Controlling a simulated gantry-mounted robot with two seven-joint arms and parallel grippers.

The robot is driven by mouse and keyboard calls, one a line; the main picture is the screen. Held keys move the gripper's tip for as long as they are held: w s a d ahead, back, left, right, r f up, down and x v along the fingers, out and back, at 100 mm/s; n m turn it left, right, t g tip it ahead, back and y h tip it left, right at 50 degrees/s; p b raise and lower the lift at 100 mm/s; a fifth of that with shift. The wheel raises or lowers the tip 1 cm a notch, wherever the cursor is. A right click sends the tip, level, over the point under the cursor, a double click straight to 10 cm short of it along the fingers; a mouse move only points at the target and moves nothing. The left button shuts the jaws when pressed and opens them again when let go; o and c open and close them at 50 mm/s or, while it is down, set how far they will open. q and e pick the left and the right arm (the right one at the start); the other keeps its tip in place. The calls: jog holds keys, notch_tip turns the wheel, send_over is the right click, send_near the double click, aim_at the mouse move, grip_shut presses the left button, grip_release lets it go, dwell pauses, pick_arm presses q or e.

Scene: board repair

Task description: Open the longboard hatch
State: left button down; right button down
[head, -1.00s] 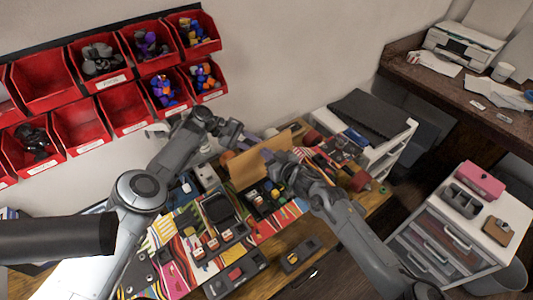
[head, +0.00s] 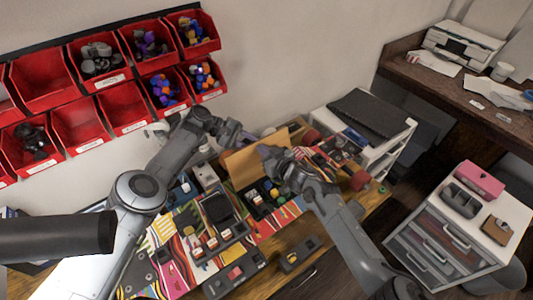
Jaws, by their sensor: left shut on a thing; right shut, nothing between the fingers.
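The colourful striped longboard (head: 165,277) lies along the workbench, with an open compartment holding dark trays and small parts. The hatch, a plain tan panel (head: 243,170), stands tilted up at the compartment's far side. My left gripper (head: 243,138) is at the hatch's upper edge, behind it, and is shut on it; its fingertips are partly hidden. My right gripper (head: 266,153) is shut and empty, in front of the hatch's face near its upper middle. Whether it touches the panel is unclear.
Red bins (head: 124,107) hang on the wall at the upper left. A white drawer unit (head: 492,232) stands at the right, and a desk with a printer (head: 462,48) at the back right. Wheels and tools clutter the bench's far end.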

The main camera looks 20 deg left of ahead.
pick_arm(q)
jog(key=shift+s+d+r, duration=0.1)
jog(key=shift+s+d, duration=0.05)
jog(key=shift+d, duration=0.5)
pick_arm(e)
jog(key=shift+a+f, duration=0.1)
pick_arm(q)
jog(key=c, duration=1.2)
grip_release()
pick_arm(e)
jog(key=shift+s, duration=0.1)
pick_arm(q)
jog(key=o, duration=0.3)
jog(key=shift+s+a, duration=0.1)
pick_arm(e)
jog(key=shift+s+a, duration=0.1)
jog(key=shift+a, duration=0.05)
pick_arm(q)
jog(key=shift+o, duration=0.2)
jog(key=shift+r, duration=0.1)
pick_arm(e)
jog(key=shift+s+f, duration=0.1)
pick_arm(q)
jog(key=shift+r, duration=0.15)
